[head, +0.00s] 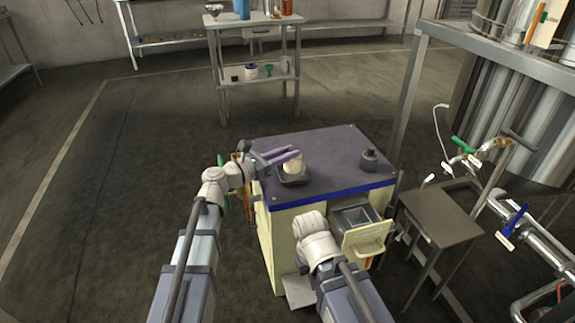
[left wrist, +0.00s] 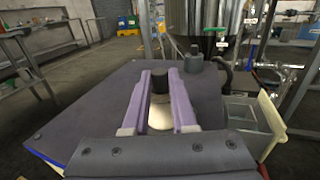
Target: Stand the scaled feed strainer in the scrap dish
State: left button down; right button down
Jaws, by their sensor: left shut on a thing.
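The feed strainer (head: 293,166) is a short cream cylinder, upright at the left part of the cart top. My left gripper (head: 291,155) has purple fingers shut on it near its top. In the left wrist view the cream strainer (left wrist: 160,117) sits between the fingers, with a dark piece beyond it that I cannot identify. The scrap dish (head: 293,181) is a shallow dark square tray directly under the strainer. I cannot tell whether the strainer's base touches the dish floor. My right arm ends at a pale wrist (head: 312,227) in front of the cart; its fingertips are hidden.
The cart top (head: 325,150) is dark with a blue edge and mostly clear. A dark knobbed weight (head: 369,160) stands at its right. An open drawer (head: 358,222) juts from the front. A small side table (head: 440,213) and tank piping stand to the right.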

pick_arm(q)
jog(key=shift+f+b, duration=0.95)
jog(key=shift+f, duration=0.4)
jog(key=shift+f, duration=0.15)
jog(key=c, duration=0.7)
grip_release()
jog(key=shift+r, duration=0.25)
jog(key=v, duration=1.2)
jog(key=shift+f, duration=0.1)
